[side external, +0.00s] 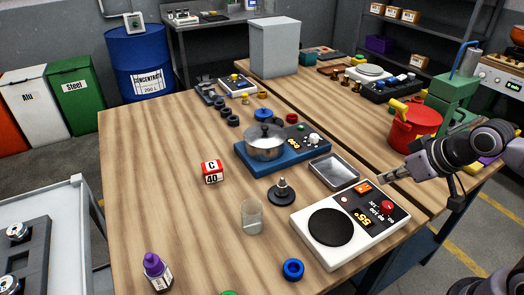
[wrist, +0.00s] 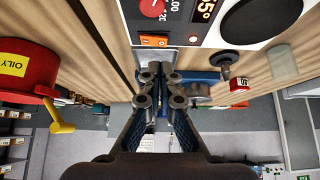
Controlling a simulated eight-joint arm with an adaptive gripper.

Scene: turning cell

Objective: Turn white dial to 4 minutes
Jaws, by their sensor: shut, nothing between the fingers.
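The white dial (side external: 314,138) sits on the right part of the blue hot plate (side external: 283,160), beside a small lit display. A lidded metal pot (side external: 264,143) stands on that hot plate. My gripper (side external: 384,180) is shut and empty, up and to the right of the white hot plate and apart from the dial. In the wrist view, my gripper (wrist: 160,72) has its fingers together in the middle. Part of the blue hot plate (wrist: 205,76) shows beyond them. I cannot make out the dial there; the fingers may cover it.
A white hot plate (side external: 327,255) with a red knob (side external: 388,207) stands in front. A metal tray (side external: 334,171) lies between the two hot plates. A black-based stand (side external: 283,192) and a beaker (side external: 251,217) are left of the white hot plate.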

